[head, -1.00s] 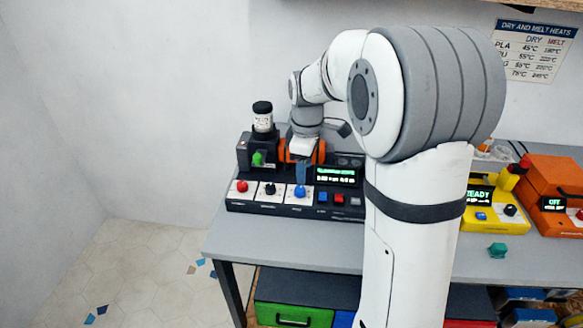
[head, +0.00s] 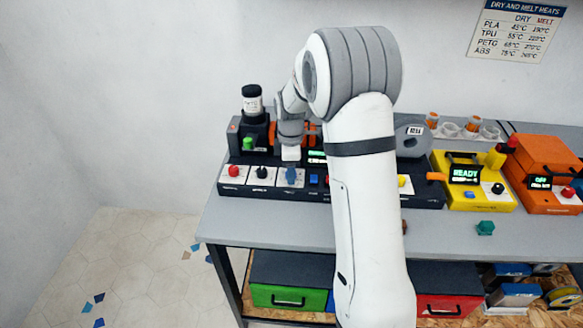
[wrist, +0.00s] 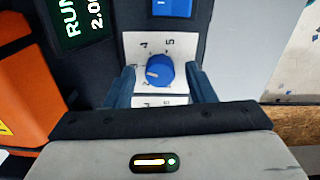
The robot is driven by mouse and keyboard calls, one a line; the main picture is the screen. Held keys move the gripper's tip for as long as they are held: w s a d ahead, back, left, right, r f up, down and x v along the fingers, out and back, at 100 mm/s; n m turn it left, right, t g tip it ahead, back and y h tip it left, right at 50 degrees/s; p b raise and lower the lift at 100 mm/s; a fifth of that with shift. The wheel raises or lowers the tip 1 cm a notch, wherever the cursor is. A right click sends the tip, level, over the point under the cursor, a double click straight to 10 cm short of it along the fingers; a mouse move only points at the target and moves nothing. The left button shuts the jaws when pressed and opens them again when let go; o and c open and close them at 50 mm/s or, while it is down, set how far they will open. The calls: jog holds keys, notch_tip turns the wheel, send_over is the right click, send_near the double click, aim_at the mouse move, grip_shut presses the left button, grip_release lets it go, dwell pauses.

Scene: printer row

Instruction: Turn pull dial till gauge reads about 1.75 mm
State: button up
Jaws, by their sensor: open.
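A blue dial (wrist: 158,71) with a pale pointer mark sits on a white numbered plate (wrist: 133,45). My gripper (wrist: 160,76) is open, with one blue finger on each side of the dial and a gap visible on both sides.
A red knob (head: 233,171) and a black knob (head: 262,172) stand left of the dial on the same black panel. A yellow box (head: 470,200) and an orange box (head: 545,165) stand to the right. A teal piece (head: 485,228) lies on the table.

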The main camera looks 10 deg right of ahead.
jog(key=shift+c, duration=0.4)
jog(key=c, duration=0.9)
jog(key=shift+m, duration=0.3)
jog(key=m+b, duration=0.1)
jog(key=m, duration=0.1)
jog(key=shift+m, duration=2.1)
jog(key=o, duration=1)
